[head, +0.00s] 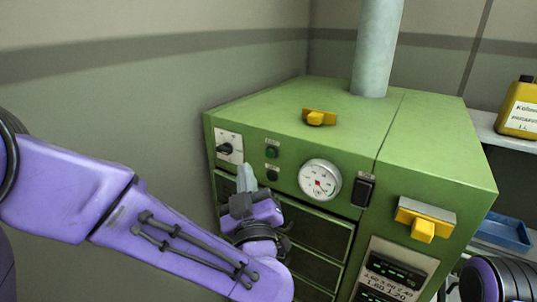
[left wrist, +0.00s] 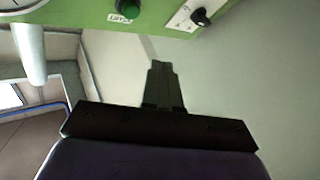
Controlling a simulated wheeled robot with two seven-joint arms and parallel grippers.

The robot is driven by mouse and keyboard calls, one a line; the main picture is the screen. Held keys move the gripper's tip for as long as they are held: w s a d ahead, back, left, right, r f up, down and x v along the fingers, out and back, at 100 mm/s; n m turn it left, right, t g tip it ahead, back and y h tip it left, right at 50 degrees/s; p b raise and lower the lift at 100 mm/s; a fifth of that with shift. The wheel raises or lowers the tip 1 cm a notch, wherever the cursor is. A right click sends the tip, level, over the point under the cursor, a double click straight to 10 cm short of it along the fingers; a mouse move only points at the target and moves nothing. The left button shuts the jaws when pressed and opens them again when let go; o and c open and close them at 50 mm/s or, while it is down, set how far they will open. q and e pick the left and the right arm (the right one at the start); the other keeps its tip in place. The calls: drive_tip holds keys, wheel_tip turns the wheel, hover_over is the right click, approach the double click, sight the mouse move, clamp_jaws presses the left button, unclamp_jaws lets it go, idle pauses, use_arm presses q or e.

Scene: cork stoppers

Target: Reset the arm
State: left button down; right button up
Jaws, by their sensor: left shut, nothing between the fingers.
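My purple left arm reaches in from the left in the head view. Its left gripper (head: 246,178) is in front of the green machine (head: 290,110), near the left end of its front panel, below the black rotary knob (head: 225,149). The left gripper also shows in the left wrist view (left wrist: 161,70), with its fingers together and nothing between them. It looks apart from the machine's panel there. Part of my right arm (head: 490,280) shows at the lower right edge of the head view, but its gripper is out of view.
The machine's front carries a round gauge (head: 320,180), a black switch (head: 364,190) and green button (head: 271,153). A yellow handle (head: 422,229) sticks out at right. A yellow container (head: 519,112) and blue tray (head: 503,231) stand on shelves at right. A grey pipe (head: 377,50) rises behind.

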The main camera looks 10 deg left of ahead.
use_arm(q)
drive_tip(key=s+a+f+m+g+h+b, duration=0.1)
drive_tip(key=a+f+g+h, duration=0.1)
drive_tip(key=f, duration=1)
drive_tip(key=s+a+f+m+g+h+b, duration=0.1)
drive_tip(key=a+f+m+g+b, duration=0.15)
drive_tip(key=f, duration=0.95)
drive_tip(key=s+a+f+m+g+h+b, duration=0.1)
drive_tip(key=s+a+f+g+h, duration=0.15)
drive_tip(key=f, duration=0.95)
drive_tip(key=s+a+f+g+b, duration=0.1)
drive_tip(key=s+a+f+g, duration=0.3)
drive_tip(key=s+f, duration=0.6)
drive_tip(key=s+a+f+n+g+b, duration=0.1)
drive_tip(key=s+a+f+g, duration=0.3)
drive_tip(key=s+f, duration=0.6)
drive_tip(key=s+g, duration=0.1)
drive_tip(key=s, duration=0.1)
drive_tip(key=shift+s+a, duration=0.35)
drive_tip(key=c, duration=1.8)
unclamp_jaws()
drive_tip(key=shift+w+y, duration=0.1)
drive_tip(key=shift+y, duration=0.15)
